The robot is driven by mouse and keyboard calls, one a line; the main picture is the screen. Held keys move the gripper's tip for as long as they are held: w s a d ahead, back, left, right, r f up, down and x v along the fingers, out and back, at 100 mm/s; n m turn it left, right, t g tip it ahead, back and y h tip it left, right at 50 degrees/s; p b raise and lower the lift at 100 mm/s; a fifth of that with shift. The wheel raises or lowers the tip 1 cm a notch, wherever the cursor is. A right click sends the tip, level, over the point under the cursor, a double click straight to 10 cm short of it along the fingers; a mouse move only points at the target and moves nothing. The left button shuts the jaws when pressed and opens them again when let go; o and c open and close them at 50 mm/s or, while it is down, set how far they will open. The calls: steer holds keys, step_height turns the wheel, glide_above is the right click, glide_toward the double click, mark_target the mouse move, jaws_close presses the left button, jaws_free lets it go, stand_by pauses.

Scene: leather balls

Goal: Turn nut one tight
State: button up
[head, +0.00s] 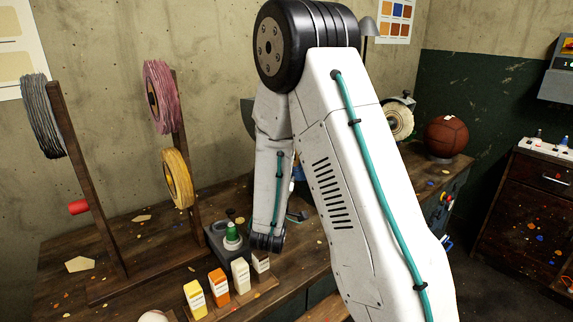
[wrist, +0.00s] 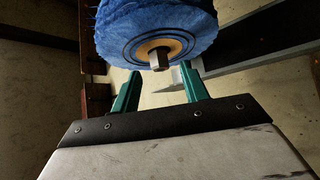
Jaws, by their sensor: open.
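In the wrist view a blue fluffy wheel (wrist: 195,22) fills the top middle. A metal nut (wrist: 159,60) stands out from the tan disc at its centre. My gripper (wrist: 159,78) has two teal fingers, open and apart, pointing up toward the wheel. The nut shows between the fingertips in the picture; I cannot tell how far off it is, and no contact shows. The fingers hold nothing. In the head view my arm hides the gripper and the nut. A pale wheel (head: 398,123) on a machine shows to the right of my arm. No label shows which nut is number one.
A wooden rack (head: 85,180) with grey, pink and yellow coils stands on the left of the workbench (head: 140,245). A brown leather ball (head: 446,136) sits at the right end. A dark cabinet (head: 530,195) stands farther right.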

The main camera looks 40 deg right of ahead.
steer(key=v, duration=0.5)
steer(key=shift+d, duration=0.1)
stand_by(0.4)
